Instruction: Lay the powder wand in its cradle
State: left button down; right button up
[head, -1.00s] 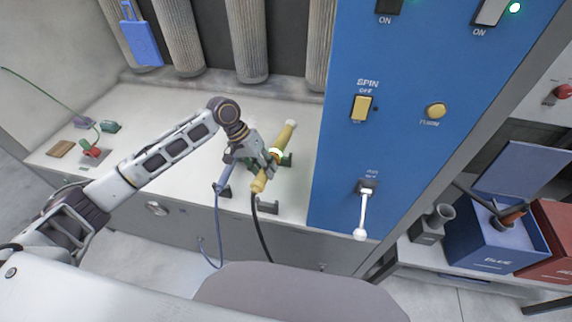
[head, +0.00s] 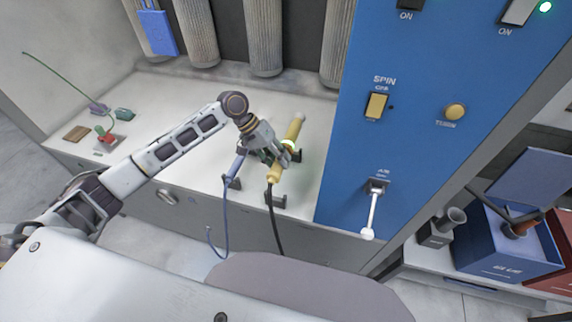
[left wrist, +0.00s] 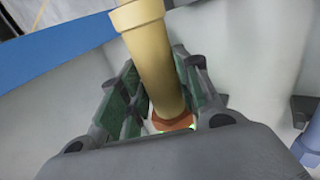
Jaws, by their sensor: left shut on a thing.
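The powder wand (head: 295,130) is yellow with a pale tip, a green glow near its middle and a black hose at its near end. My left gripper (head: 284,158) is shut on it above the white counter. In the left wrist view the wand (left wrist: 153,60) stands between the green finger pads of my gripper (left wrist: 155,97). The dark cradle shows a near fork (head: 276,200) below the wand's hose end and a far fork (head: 297,155) beside its middle. I cannot tell whether the wand touches either fork. My right gripper is not in view.
A blue wand (head: 236,165) with a blue hose lies just left, in its own dark holder (head: 232,183). The tall blue control panel (head: 345,200) stands close on the right, with a white lever (head: 373,212). The counter (head: 160,95) is clear at the back left.

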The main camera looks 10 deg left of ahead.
pick_arm(q)
jog(key=shift+w+f, duration=0.1)
jog(key=shift+f, duration=2.3)
notch_tip(320, 180, down, 4)
jog(key=shift+r+p, duration=0.1)
jog(key=shift+p, duration=0.8)
jog(key=shift+f, duration=0.4)
jog(key=c, duration=1)
grip_release()
jog(key=shift+f, duration=0.15)
